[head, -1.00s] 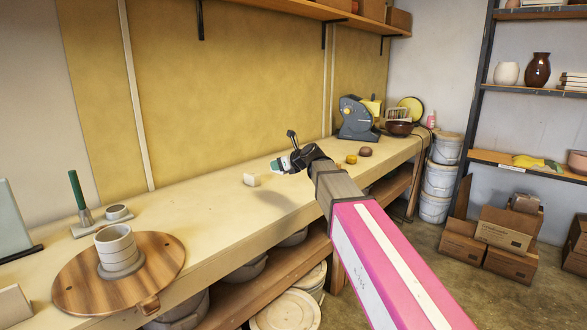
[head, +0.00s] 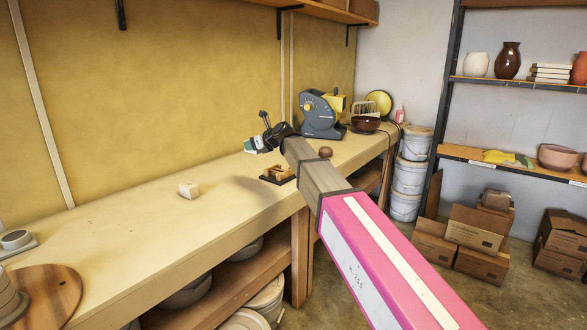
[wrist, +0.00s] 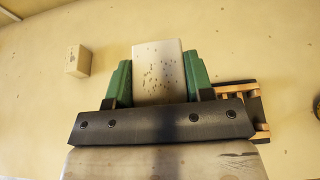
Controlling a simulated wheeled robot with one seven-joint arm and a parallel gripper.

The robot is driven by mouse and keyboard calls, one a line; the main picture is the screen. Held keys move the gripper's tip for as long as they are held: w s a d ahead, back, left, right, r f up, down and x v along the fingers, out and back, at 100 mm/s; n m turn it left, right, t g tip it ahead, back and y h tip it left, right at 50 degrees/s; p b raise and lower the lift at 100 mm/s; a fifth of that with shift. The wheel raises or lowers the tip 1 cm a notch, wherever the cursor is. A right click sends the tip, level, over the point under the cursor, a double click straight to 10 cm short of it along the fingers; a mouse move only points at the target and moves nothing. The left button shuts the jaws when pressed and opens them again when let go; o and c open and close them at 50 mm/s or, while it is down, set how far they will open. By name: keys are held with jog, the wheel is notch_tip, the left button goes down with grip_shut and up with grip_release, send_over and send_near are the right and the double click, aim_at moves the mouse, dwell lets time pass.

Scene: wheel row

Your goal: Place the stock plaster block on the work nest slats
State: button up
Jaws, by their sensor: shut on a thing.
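My gripper (wrist: 157,75), with green fingers, is shut on a pale, speckled plaster block (wrist: 158,62) and holds it above the bench. In the head view my gripper (head: 251,146) is over the bench, with the block hardly distinguishable between its fingers. The work nest (head: 279,175), wooden slats on a dark base, sits on the bench below and to the right of my gripper. In the wrist view the work nest (wrist: 262,127) shows at the right, partly hidden behind my gripper. The held block is apart from the slats.
A second pale block (head: 188,190) lies on the bench (head: 120,222) left of the nest; it also shows in the wrist view (wrist: 77,60). A grey and yellow machine (head: 322,113), a brown ball (head: 325,152) and a bowl (head: 366,124) stand farther back. Bench between second block and nest is clear.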

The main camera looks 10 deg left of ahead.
jog(key=w+d+f, duration=0.4)
jog(key=w+d, duration=0.1)
jog(key=w+d+f, duration=0.2)
jog(key=w+d, duration=0.1)
jog(key=shift+w+f, duration=0.2)
jog(key=shift+f, duration=0.2)
jog(key=shift+d+f, duration=0.1)
jog(key=shift+f, duration=1.95)
jog(key=shift+f, duration=0.1)
jog(key=o, duration=1)
